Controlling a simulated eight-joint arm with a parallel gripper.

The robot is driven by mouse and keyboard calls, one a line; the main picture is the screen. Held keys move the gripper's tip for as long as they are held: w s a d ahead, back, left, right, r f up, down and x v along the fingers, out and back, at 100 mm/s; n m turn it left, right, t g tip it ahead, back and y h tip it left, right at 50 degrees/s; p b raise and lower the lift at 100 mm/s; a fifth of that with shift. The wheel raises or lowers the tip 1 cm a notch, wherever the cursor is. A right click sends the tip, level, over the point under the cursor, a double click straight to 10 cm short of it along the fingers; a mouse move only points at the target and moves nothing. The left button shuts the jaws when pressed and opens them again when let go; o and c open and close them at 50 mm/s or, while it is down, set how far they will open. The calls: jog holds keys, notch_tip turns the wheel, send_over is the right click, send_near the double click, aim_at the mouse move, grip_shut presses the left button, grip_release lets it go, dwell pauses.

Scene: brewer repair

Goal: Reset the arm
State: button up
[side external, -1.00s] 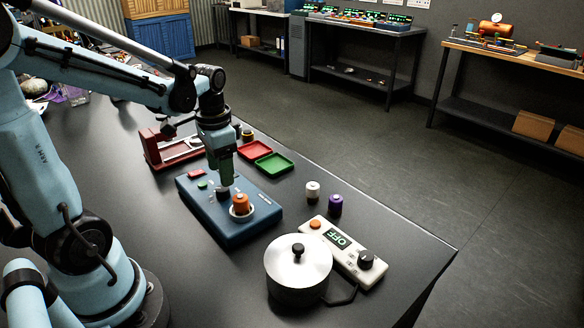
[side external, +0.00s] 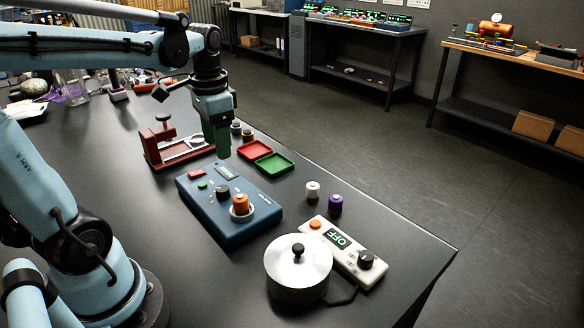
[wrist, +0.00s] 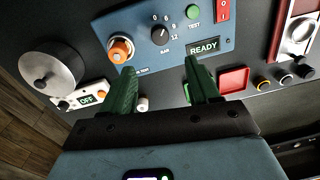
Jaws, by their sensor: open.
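My gripper (side external: 221,146) hangs above the far edge of the blue box, clear of it. In the wrist view its two green fingers (wrist: 160,85) are spread apart with nothing between them. The blue box (side external: 232,228) lies on the table with a black knob, a green button, a red switch and a small display. In the wrist view the box's display (wrist: 203,48) reads READY, and the orange cap (wrist: 120,50) shows at left.
A lidded metal pot (side external: 298,268) stands beside a white controller (side external: 345,252) reading OFF. White (side external: 312,191) and purple (side external: 335,204) capped pieces stand nearby. Red (side external: 254,150) and green (side external: 274,163) trays and a red stand (side external: 165,148) are behind.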

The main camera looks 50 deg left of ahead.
jog(key=d+f+n+t, duration=0.1)
jog(key=d+f+t, duration=0.1)
jog(key=d+t, duration=0.5)
jog(key=d, duration=0.6)
jog(key=shift+w+f+h, duration=0.15)
jog(key=shift+f+h, duration=0.15)
jog(key=shift+f, duration=0.05)
